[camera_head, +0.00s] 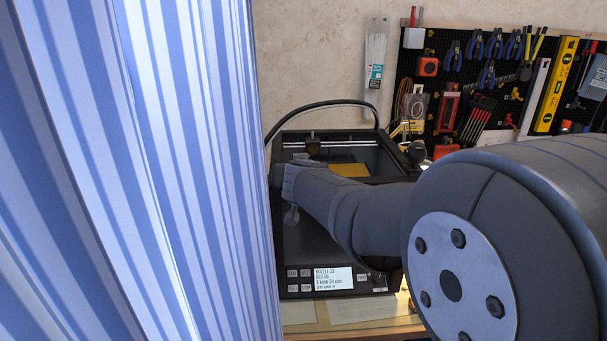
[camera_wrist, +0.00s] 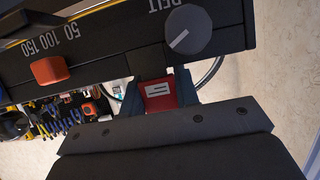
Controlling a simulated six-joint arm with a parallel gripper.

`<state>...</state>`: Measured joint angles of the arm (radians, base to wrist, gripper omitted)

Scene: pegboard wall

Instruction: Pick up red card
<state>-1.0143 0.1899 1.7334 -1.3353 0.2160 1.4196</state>
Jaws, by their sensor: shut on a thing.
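The red card (camera_wrist: 158,103) shows in the wrist view as a small red face with a white mark, in the lower middle. My gripper (camera_wrist: 160,90) is shut on it, with a blue-grey finger on either side. Part of the card is hidden by the dark gripper body below it and the black panel above it. In the head view my arm reaches left across the black printer-like machine (camera_head: 304,242). I cannot make out the card or my fingertips there.
A blue striped curtain (camera_head: 150,150) fills the left of the head view. The pegboard (camera_head: 440,95) with tools hangs at the back right. In the wrist view a black panel (camera_wrist: 110,60) with a grey dial and an orange knob spans the top, close to the camera.

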